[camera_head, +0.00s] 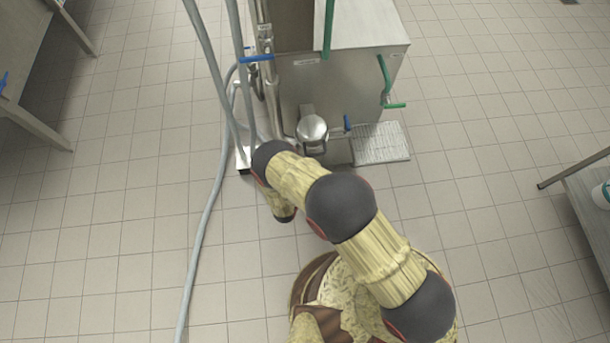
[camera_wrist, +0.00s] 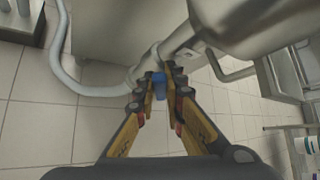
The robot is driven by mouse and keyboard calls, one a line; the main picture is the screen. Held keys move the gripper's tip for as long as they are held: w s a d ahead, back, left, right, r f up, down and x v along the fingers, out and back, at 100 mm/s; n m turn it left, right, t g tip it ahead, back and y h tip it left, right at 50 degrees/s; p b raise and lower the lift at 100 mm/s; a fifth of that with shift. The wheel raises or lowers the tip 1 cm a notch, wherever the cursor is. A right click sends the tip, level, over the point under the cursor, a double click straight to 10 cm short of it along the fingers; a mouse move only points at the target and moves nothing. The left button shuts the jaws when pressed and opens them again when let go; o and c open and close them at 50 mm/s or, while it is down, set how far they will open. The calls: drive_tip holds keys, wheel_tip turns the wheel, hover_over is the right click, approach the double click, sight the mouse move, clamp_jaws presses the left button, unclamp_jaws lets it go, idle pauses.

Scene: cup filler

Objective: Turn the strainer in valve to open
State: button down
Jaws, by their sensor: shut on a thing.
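A blue valve handle (camera_wrist: 159,88) shows in the wrist view, at a joint in the metal pipe (camera_wrist: 180,42). My gripper (camera_wrist: 161,78) is shut on this handle, one finger on each side of it. The fingers cover part of the handle, and I cannot tell its exact turn angle. In the head view my gripper is hidden by my own arm. I cannot tell there which blue handle is held; blue handles show at the pipes on the left (camera_head: 256,58) and at the machine's front (camera_head: 347,123).
The steel machine (camera_head: 335,85) stands at the back, with green handles (camera_head: 386,75) on its side and a floor grate (camera_head: 381,143) at its foot. A grey hose (camera_head: 205,210) runs over the floor at left. Tables stand at both sides. Tiled floor is clear at right.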

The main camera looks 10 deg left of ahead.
drive_tip(key=shift+d+y, duration=0.15)
drive_tip(key=shift+y, duration=0.15)
idle(0.4)
drive_tip(key=c, duration=1.8)
unclamp_jaws()
drive_tip(key=shift+c, duration=0.2)
drive_tip(key=shift+r, duration=0.15)
drive_tip(key=v, duration=1.1)
drive_tip(key=shift+s+r, duration=0.25)
drive_tip(key=shift+r, duration=0.05)
